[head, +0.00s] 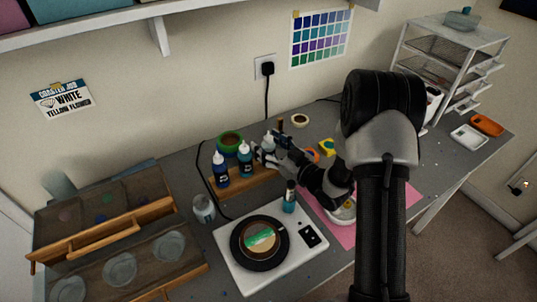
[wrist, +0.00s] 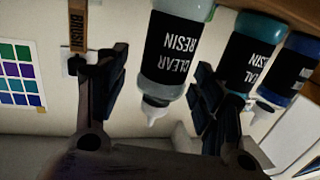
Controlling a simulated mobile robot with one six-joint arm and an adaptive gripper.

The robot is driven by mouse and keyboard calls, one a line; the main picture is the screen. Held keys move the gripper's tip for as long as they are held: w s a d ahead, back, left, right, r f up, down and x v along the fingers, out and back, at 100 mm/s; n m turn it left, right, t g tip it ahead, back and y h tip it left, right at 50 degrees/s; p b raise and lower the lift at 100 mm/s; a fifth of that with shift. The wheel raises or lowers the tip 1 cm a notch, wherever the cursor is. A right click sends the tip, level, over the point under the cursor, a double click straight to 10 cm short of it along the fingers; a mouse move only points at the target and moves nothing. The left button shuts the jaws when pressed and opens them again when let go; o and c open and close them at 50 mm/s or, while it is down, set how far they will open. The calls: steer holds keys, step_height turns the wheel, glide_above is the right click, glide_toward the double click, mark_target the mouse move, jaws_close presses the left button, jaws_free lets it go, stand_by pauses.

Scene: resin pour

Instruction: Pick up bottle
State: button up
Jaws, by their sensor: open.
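A clear resin bottle (wrist: 172,55) with a black label and pale nozzle cap is between my gripper's fingers in the wrist view, where it appears upside down. My gripper (wrist: 160,68) is open; a gap shows beside the bottle on the left, and contact on the right cannot be told. In the head view my gripper (head: 272,149) is at the right end of a wooden rack and partly hides the clear bottle (head: 268,141). A teal bottle (head: 244,158) and a dark blue bottle (head: 220,168) stand to its left; they also show at the wrist view's right.
A white scale (head: 232,268) with a black turntable (head: 240,256) stands in front, with a small teal bottle (head: 289,198) at its back edge. A glass cup (head: 204,210), green tape roll (head: 231,140) and wooden organizer (head: 120,234) are nearby. A pink mat (head: 343,236) lies right.

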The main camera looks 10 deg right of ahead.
steer(key=shift+c, duration=0.6)
steer(key=c, duration=1.2)
steer(key=shift+o, duration=0.2)
steer(key=shift+r, duration=0.1)
step_height(320, 180, up, 20)
steer(key=p, duration=0.6)
steer(key=o, duration=0.7)
steer(key=shift+c, duration=1.3)
steer(key=shift+f, duration=0.2)
